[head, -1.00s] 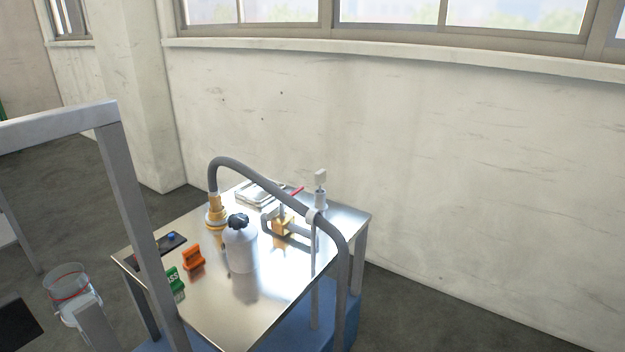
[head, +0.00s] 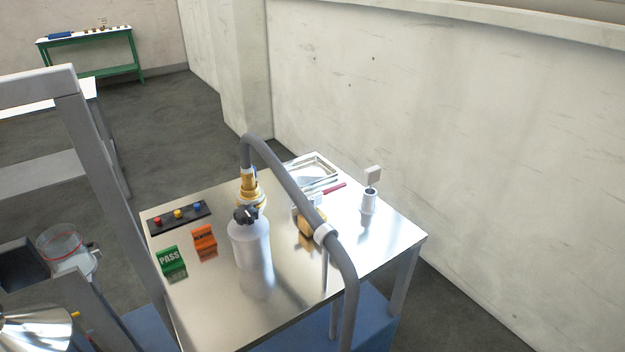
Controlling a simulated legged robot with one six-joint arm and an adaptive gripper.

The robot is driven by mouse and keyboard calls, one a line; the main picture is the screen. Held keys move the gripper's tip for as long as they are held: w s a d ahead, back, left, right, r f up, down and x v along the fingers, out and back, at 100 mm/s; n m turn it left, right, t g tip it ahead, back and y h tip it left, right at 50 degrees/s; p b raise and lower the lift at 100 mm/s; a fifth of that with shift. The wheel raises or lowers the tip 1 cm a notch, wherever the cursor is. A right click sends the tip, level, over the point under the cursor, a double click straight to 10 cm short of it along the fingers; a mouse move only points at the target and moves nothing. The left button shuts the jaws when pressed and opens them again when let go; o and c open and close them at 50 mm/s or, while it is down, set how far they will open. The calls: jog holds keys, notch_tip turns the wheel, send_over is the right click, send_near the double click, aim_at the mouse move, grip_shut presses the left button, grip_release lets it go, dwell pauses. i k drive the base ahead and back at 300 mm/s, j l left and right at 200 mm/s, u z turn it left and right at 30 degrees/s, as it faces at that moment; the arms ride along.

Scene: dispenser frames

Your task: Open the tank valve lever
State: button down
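A slim red handle (head: 334,188) shows on the far side of the steel table, beyond a brass valve-like body (head: 309,226). A thick grey hose (head: 290,190) arches in front and partly hides that body. I cannot tell whether the red handle joins it or how far it is turned. A brass fitting (head: 250,190) stands at the hose's other end. A white bottle with a black knob (head: 250,243) stands upright before it. My gripper is not in view.
The steel table (head: 215,310) also holds a button panel (head: 180,217), a green PASS sign (head: 172,260), an orange sign (head: 204,241), a metal tray (head: 312,170) and a small white stand (head: 369,195). A grey frame (head: 100,170) rises at left. Open floor (head: 190,125) lies beyond.

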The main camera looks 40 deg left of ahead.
aim_at(331, 190)
jog(key=i+u, duration=0.2)
jog(key=u, duration=0.3)
jog(key=i+u, duration=0.2)
jog(key=u, duration=0.25)
jog(key=i+l+u, duration=0.1)
jog(key=u, duration=0.4)
jog(key=i+u, duration=0.3)
jog(key=i+l+u, duration=0.1)
jog(key=u, duration=0.15)
